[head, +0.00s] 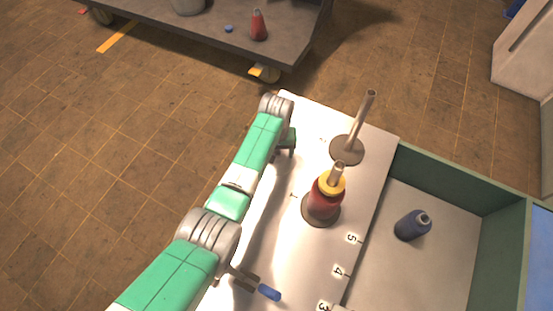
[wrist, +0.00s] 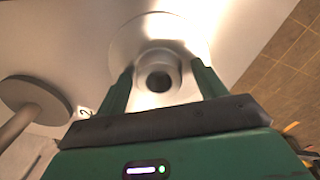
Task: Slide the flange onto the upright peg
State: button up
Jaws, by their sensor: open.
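In the wrist view a pale grey flange (wrist: 205,35) with a wide round plate and a raised hub (wrist: 160,78) with a dark central hole faces the camera. My gripper (wrist: 160,82) is open, with one green finger on each side of the hub. I cannot tell whether the fingers touch it. In the head view my gripper (head: 288,146) is at the far left of the white board, and the flange is not discernible there. A bare upright peg (head: 361,118) stands on a round base (head: 347,151). A peg base (wrist: 30,92) and shaft also show at left in the wrist view.
A second peg (head: 338,171) carries a red body with a yellow top (head: 325,197). A dark cart stands behind.

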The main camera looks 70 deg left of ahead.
jog(key=shift+r, duration=0.1)
jog(key=c, duration=1.3)
jog(key=shift+c, duration=0.3)
jog(key=shift+r, duration=0.1)
jog(key=shift+r+p, duration=0.3)
notch_tip(320, 180, up, 3)
jog(key=shift+w+r+p, duration=0.1)
jog(key=shift+r+p, duration=0.1)
jog(key=shift+p, duration=1)
jog(key=s+d+p, duration=0.1)
jog(key=s+p, duration=0.1)
jog(key=s, duration=0.3)
jog(key=s+d+p, duration=0.1)
jog(key=s+p, duration=0.1)
jog(key=s, duration=0.3)
jog(key=s+d+p, duration=0.2)
jog(key=s, duration=0.3)
jog(key=shift+s+d+r, duration=0.1)
jog(key=shift+s+r, duration=0.2)
jog(key=shift+r, duration=0.1)
